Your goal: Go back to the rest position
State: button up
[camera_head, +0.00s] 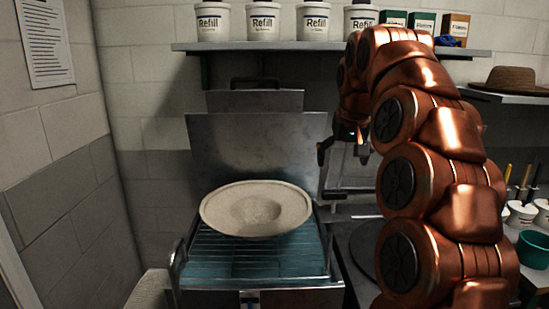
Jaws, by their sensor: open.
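My copper-coloured arm rises at the right of the view and bends over toward the back. My gripper (343,150) hangs at its end, right of the hat press. It is open, and no object shows between its fingers. The hat press (257,133) stands in the middle with its metal lid raised. A pale, wide-brimmed hat shape (256,208) lies on the wire rack (215,257) of the press, apart from my gripper. My arm hides part of the bench and wall behind it.
A shelf (300,47) above holds several white Refill tubs (262,22) and small boxes (422,22). A brown hat (513,80) sits on a shelf at right. A teal bowl (534,250) and white cups (520,214) stand at the right edge. A brick wall is at left.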

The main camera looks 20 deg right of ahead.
jog(key=s+a+f+n+g, duration=0.1)
jog(key=s+a+f+n, duration=0.1)
jog(key=s+a+f, duration=0.5)
jog(key=s+a+f+g, duration=0.1)
jog(key=s+a+f, duration=0.2)
jog(key=s+f, duration=0.3)
jog(key=s+a+f+g+p, duration=0.1)
jog(key=s+a+f, duration=0.3)
jog(key=s, duration=0.9)
jog(key=s+a+f+n+g+y+p, duration=0.1)
jog(key=s+a+f+g, duration=0.2)
jog(key=s+f, duration=0.5)
jog(key=shift+s+a, duration=0.65)
jog(key=shift+s, duration=0.6)
